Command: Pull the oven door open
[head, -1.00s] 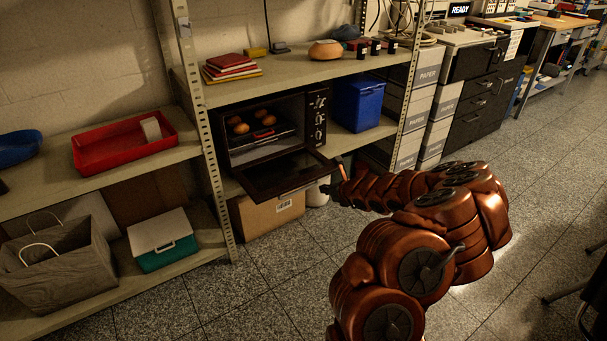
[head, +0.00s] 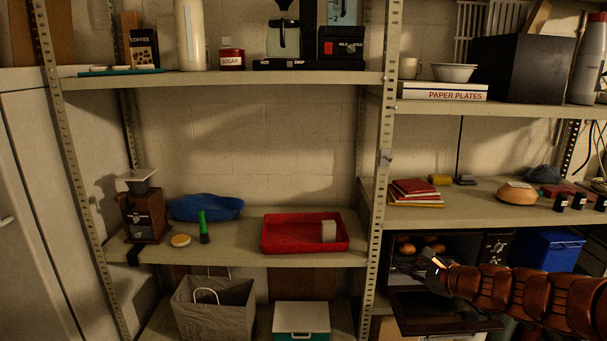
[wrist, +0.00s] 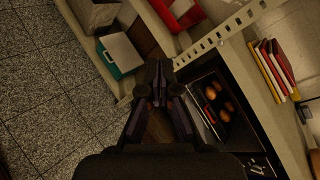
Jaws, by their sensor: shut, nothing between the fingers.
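The dark oven (head: 496,246) stands on the lower right shelf, with round brown rolls (head: 407,249) inside on a rack. Its door (head: 418,312) is folded down, open, in the head view, partly covered by my arm. My gripper (head: 437,266) is in front of the oven opening, above the lowered door in the picture. In the wrist view my gripper (wrist: 159,66) is shut and empty, pointing toward the shelf post beside the oven (wrist: 247,132). The rolls also show there (wrist: 226,108). I cannot tell whether my gripper touches the door.
A perforated shelf post (head: 375,225) stands just left of the oven. A red tray (head: 305,247) lies on the left shelf, with a teal-and-white box (head: 301,318) below. A blue bin (head: 548,250) stands right of the oven. Open floor (wrist: 50,90) shows in the wrist view.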

